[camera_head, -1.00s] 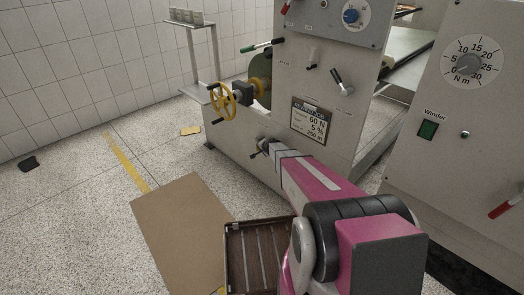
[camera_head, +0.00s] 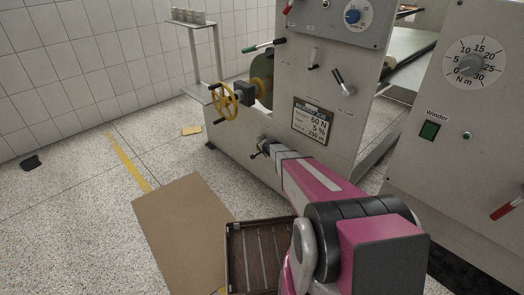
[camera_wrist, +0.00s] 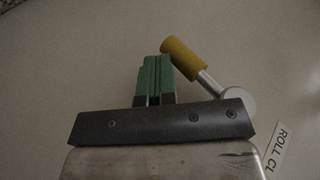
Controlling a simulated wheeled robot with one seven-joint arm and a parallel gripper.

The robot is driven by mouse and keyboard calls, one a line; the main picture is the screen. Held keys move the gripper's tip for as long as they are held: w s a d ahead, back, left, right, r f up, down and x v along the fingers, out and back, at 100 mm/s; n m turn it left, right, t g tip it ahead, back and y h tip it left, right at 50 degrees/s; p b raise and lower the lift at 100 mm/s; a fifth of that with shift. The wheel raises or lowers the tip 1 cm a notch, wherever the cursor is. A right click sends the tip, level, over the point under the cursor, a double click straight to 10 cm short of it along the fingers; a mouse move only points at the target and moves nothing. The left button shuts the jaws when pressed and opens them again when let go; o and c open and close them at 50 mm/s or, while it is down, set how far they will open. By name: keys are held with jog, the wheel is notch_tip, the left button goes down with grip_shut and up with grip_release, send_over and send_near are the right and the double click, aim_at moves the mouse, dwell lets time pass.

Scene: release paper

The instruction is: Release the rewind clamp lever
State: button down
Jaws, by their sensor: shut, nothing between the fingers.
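A lever with a yellow grip (camera_wrist: 184,58) and a round silver hub (camera_wrist: 238,102) sits on a pale panel in the wrist view. Its grip points up and to the left from the hub. A label (camera_wrist: 281,152), cut off at the edge, reads "ROLL CL". My gripper (camera_wrist: 153,62) has green fingertips pressed together and empty, just left of the yellow grip. I cannot tell whether they touch it. In the head view my gripper (camera_head: 259,150) is at the lower left of the machine's front panel (camera_head: 262,125); I cannot make out the yellow lever there.
A yellow handwheel (camera_head: 226,101), a green-handled lever (camera_head: 258,47) and a black-handled lever (camera_head: 339,77) are on the machine. The winder cabinet (camera_head: 455,165) stands to the right. A brown sheet (camera_head: 180,225) and a slatted crate (camera_head: 229,262) lie on the floor. The left floor is mostly clear.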

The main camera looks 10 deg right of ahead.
jog(key=shift+w+f, duration=0.1)
jog(key=shift+w, duration=0.05)
jog(key=shift+w+a+f+m+t+y, duration=0.15)
jog(key=shift+w+a+t+y, duration=0.2)
jog(key=shift+t, duration=0.4)
jog(key=shift+w+a+r+m+t+y, duration=0.1)
jog(key=shift+w+a+t+y, duration=0.1)
jog(key=shift+w+t+y, duration=0.4)
jog(key=shift+w+a+f+m+t+y, duration=0.15)
jog(key=shift+a+t+y, duration=0.15)
jog(key=shift+t, duration=0.55)
jog(key=shift+w+a+r+t, duration=0.1)
jog(key=shift+a+r+t, duration=0.05)
jog(key=shift+t, duration=0.15)
